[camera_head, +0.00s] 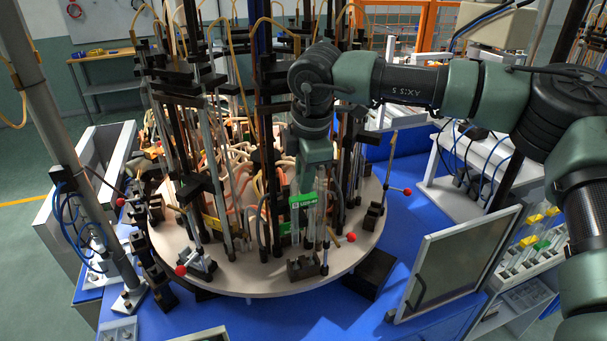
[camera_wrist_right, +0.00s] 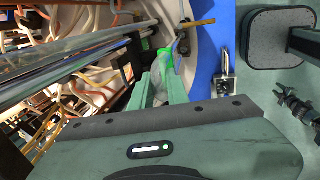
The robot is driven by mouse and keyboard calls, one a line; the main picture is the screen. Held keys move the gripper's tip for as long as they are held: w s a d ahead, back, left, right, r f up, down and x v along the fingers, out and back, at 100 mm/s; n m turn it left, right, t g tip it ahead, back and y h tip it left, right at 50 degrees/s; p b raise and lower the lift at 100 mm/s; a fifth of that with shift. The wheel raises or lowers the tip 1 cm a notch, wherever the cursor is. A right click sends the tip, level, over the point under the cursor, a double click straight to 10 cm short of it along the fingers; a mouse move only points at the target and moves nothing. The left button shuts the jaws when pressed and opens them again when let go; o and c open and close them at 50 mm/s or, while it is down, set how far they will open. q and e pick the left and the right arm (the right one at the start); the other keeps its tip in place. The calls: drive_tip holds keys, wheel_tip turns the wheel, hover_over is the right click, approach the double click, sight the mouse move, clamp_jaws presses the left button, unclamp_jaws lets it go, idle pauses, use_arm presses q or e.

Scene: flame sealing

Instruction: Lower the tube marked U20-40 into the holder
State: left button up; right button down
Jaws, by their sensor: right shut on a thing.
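My right gripper (camera_head: 312,184) points down over the near right part of the round table and is shut on a clear tube with a green label (camera_head: 303,201). The label's print is too small to read. The tube hangs about upright, its lower part among other clear glass. A dark block holder (camera_head: 303,267) sits near the table's front rim, below the tube. I cannot tell whether the tube touches it. My left gripper is out of view.
The round table (camera_head: 262,284) carries tall dark posts with clamps (camera_head: 197,185) and orange hoses close to the gripper. Red-knobbed levers (camera_head: 181,270) line its rim. A framed panel (camera_head: 458,262) stands at the right. The blue surface (camera_head: 395,235) is partly clear.

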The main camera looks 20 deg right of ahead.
sight(304, 198)
drive_tip(key=shift+s+x, duration=0.15)
drive_tip(key=shift+x, duration=0.75)
drive_tip(key=shift+s+x, duration=0.2)
drive_tip(key=shift+x, duration=0.65)
drive_tip(key=shift+f+b, duration=0.1)
drive_tip(key=shift+b, duration=0.35)
drive_tip(key=shift+g+b, duration=0.3)
drive_tip(key=shift+b, duration=0.8)
idle(0.6)
drive_tip(key=shift+b, duration=0.7)
idle(0.7)
